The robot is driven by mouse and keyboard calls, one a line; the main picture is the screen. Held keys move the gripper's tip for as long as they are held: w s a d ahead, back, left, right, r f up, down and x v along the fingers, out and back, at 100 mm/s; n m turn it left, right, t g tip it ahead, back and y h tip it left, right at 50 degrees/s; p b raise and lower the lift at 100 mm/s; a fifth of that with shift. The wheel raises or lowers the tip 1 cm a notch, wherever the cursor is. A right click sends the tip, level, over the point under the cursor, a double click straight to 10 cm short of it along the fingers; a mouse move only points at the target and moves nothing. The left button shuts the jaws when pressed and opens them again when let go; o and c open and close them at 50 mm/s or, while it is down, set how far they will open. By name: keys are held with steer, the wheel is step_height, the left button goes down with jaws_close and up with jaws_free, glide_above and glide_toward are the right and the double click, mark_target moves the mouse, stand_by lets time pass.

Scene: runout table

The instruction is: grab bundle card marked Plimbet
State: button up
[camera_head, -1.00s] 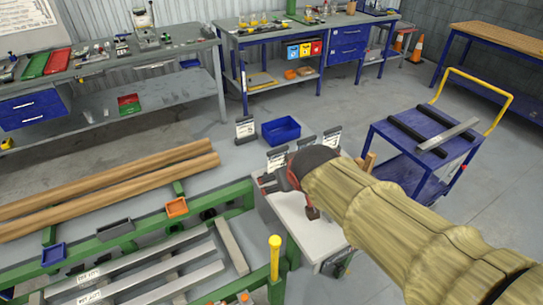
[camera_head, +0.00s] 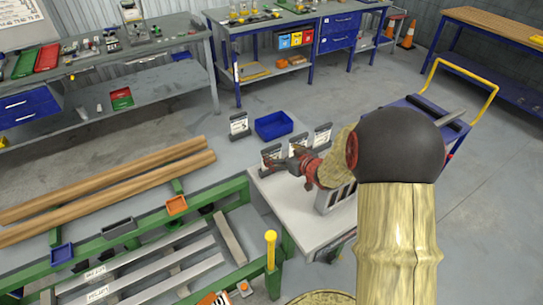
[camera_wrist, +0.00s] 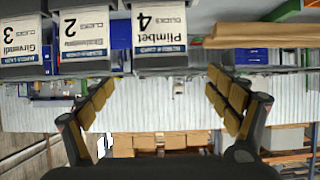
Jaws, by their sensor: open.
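The Plimbet card (camera_wrist: 160,35) is a white card in a dark holder, with a large 4, and appears upside down at the top middle of the wrist view. My gripper (camera_wrist: 161,80) is open and empty, its two padded fingers spread to either side below the card in the picture, apart from it. In the head view my gripper (camera_head: 284,161) is at the row of cards on the light table, overlapping the nearest card (camera_head: 270,152). The print is too small there to tell which card is Plimbet.
Two other cards, marked 2 (camera_wrist: 84,38) and 3 (camera_wrist: 24,40), stand beside Plimbet. Another card (camera_head: 239,124) and a blue bin (camera_head: 274,125) are behind. Wooden beams (camera_head: 110,185) lie left. A grey slotted object (camera_head: 333,197) sits under my arm.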

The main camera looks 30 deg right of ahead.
mark_target(273, 149)
steer(key=b+x, duration=0.2)
steer(key=x, duration=0.4)
steer(key=shift+a+f, duration=0.1)
steer(key=shift+f, duration=0.1)
steer(key=shift+w+f, duration=0.15)
steer(key=shift+w, duration=0.45)
steer(key=c, duration=1.1)
steer(key=shift+c, duration=0.7)
